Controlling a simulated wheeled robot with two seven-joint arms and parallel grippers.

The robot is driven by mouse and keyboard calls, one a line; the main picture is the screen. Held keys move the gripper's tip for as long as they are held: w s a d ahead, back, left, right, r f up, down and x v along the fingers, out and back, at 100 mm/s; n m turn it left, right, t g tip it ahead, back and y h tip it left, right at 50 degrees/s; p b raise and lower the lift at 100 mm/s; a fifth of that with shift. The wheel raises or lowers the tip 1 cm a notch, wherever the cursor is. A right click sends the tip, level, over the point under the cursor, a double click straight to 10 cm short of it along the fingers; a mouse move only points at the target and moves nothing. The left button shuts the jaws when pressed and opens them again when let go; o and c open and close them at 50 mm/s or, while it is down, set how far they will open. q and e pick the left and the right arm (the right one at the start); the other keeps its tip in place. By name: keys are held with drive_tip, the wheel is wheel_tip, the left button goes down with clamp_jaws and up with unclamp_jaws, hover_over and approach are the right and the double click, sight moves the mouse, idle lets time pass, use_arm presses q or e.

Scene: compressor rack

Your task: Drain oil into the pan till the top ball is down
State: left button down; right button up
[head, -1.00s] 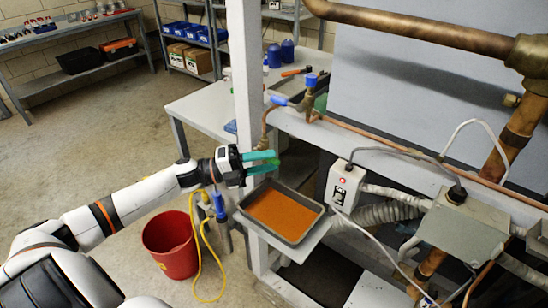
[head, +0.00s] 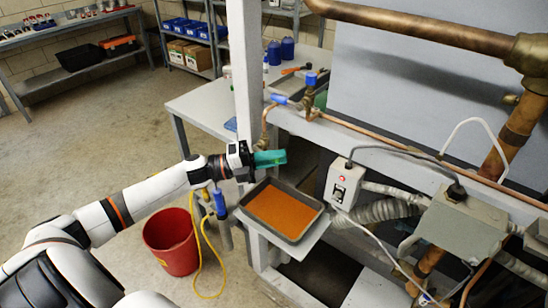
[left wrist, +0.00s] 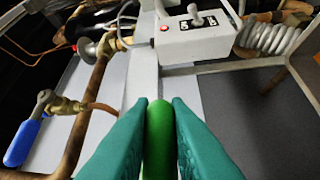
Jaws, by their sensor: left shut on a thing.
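The dark pan (head: 311,228) sits on a pale shelf, with orange-brown oil (head: 282,208) spread across its bottom. My left gripper (head: 284,157) is just above and behind the pan, its teal fingers pointing right. In the left wrist view the fingers are shut on a green rounded handle (left wrist: 159,140), which stands between them (left wrist: 160,103). What the handle joins to is hidden. No oil stream shows. I cannot make out a sight glass or any balls. My right gripper is not in view.
A grey switch box (head: 345,185) with a red light stands right of the pan, beside ribbed conduit. A blue-handled valve (head: 311,82) is on the rack pipe. A red bucket (head: 171,243) with a yellow cord is on the floor. The floor at left is clear.

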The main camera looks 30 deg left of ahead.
use_arm(q)
drive_tip(key=shift+r+n+t+h+b, duration=0.45)
drive_tip(key=shift+n+t, duration=0.35)
drive_tip(key=shift+n, duration=0.2)
drive_tip(key=n+t, duration=0.1)
drive_tip(key=r+n+t, duration=0.1)
drive_tip(key=shift+a+r+n, duration=0.15)
drive_tip(key=shift+a+n, duration=0.1)
drive_tip(key=shift+n, duration=0.15)
drive_tip(key=n, duration=0.1)
drive_tip(key=n+t, duration=0.1)
drive_tip(key=r+n+t, duration=0.1)
drive_tip(key=shift+a+b, duration=0.25)
drive_tip(key=shift+b, duration=0.05)
drive_tip(key=shift+w+a+r+n+t+y, duration=0.15)
drive_tip(key=shift+n+t+y, duration=0.15)
drive_tip(key=shift+n+t, duration=0.3)
drive_tip(key=shift+s+a+r+n+t+y, duration=0.1)
drive_tip(key=shift+a+r+n+t+y, duration=0.1)
drive_tip(key=shift+n+t+y, duration=0.35)
drive_tip(key=shift+w+a+r+n+t+y, duration=0.15)
drive_tip(key=shift+n+t, duration=0.3)
drive_tip(key=shift+n, duration=0.3)
drive_tip(key=shift+s, duration=0.1)
drive_tip(key=c, duration=1.4)
unclamp_jaws()
